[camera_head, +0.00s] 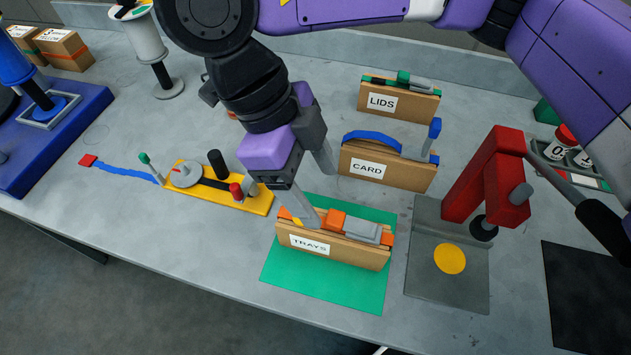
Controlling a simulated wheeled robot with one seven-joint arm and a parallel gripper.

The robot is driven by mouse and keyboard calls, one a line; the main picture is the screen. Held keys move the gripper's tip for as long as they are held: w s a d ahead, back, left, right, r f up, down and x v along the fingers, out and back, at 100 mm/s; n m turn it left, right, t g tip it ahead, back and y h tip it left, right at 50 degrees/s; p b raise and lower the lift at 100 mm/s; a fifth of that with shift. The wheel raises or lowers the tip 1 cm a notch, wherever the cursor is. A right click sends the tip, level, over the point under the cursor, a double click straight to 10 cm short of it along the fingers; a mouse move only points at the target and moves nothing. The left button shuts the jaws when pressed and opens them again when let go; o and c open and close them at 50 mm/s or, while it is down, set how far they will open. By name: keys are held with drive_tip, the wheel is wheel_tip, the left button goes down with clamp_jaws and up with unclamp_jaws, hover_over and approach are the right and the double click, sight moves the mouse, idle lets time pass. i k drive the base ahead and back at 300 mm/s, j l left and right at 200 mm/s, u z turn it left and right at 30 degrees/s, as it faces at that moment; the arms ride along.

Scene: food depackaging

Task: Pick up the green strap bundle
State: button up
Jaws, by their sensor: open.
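The bundle with the green strap (403,77) is the brown one labelled LIDS (420,107). It stands upright at the back of the table, with the strap and a grey buckle-like piece along its top. My gripper (321,198) is open, with its two grey fingers spread. It is in front and to the left of the LIDS bundle, well apart from it. The near finger overlaps the top left of the TRAYS bundle (345,253), which has an orange strap; I cannot tell whether they touch. The far finger is near the left end of the CARD bundle (400,172).
The CARD bundle, with a blue strap, stands between the TRAYS and LIDS bundles. The TRAYS bundle is on a green mat (321,287). A red press-like device (487,180) is at right, and a yellow fixture (255,203) at left. Bare table surrounds the LIDS bundle.

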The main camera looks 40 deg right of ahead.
sight(379, 95)
drive_tip(key=j, duration=0.65)
drive_tip(key=i+j, duration=0.15)
drive_tip(key=j, duration=0.45)
